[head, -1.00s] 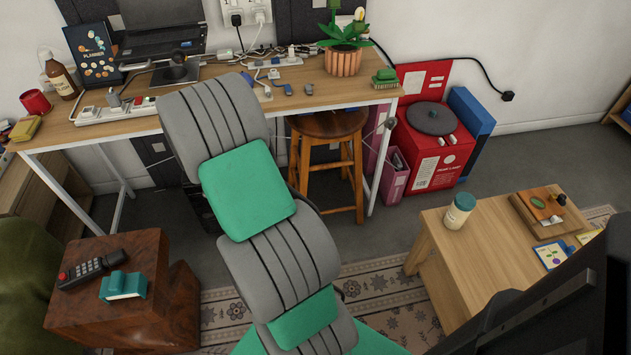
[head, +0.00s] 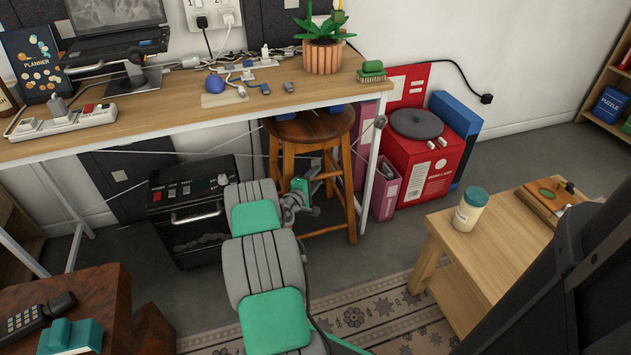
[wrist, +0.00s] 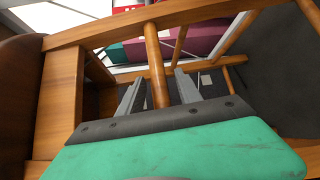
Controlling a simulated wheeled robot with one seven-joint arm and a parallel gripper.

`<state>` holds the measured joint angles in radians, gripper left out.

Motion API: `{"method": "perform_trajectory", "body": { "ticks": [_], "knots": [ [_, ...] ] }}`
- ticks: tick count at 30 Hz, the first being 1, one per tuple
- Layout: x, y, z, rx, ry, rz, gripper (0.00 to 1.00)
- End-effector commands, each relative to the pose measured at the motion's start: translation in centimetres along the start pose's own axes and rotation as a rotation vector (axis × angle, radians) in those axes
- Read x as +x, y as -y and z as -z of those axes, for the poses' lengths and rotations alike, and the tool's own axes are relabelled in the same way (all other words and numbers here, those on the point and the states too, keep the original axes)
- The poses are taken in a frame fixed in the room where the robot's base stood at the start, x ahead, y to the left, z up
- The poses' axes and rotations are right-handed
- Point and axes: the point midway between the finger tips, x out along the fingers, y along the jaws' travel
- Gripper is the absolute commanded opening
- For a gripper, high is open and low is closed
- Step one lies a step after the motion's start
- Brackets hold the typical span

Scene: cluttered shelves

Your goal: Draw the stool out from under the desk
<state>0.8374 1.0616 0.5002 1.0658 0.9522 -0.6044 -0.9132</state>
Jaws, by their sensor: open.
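The wooden stool (head: 312,129) stands upright partly under the desk (head: 190,117), its round seat just below the desk's front edge. In the head view my gripper (head: 312,184) is low in front of the stool, among its legs and rungs. In the wrist view my gripper (wrist: 160,92) is open, with its two grey fingers on either side of a round wooden bar of the stool (wrist: 157,65). I cannot tell whether either finger touches the bar. My arm hides part of the stool's left side.
A black oven-like box (head: 190,205) stands left of the stool. A magenta binder (head: 386,187) and a red box (head: 425,165) stand right of it. A low wooden table (head: 480,240) is at the right. Patterned rug and grey floor lie in front.

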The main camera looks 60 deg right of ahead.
Motion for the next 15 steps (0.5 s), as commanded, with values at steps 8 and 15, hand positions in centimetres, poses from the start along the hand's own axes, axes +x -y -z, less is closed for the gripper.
{"method": "perform_trajectory", "body": {
  "ticks": [8, 15],
  "knots": [
    [0.12, 0.0, -0.01, 0.0, 0.0, 0.002, 0.38],
    [0.11, -0.01, 0.0, 0.001, 0.0, 0.002, 0.18]
  ]
}}
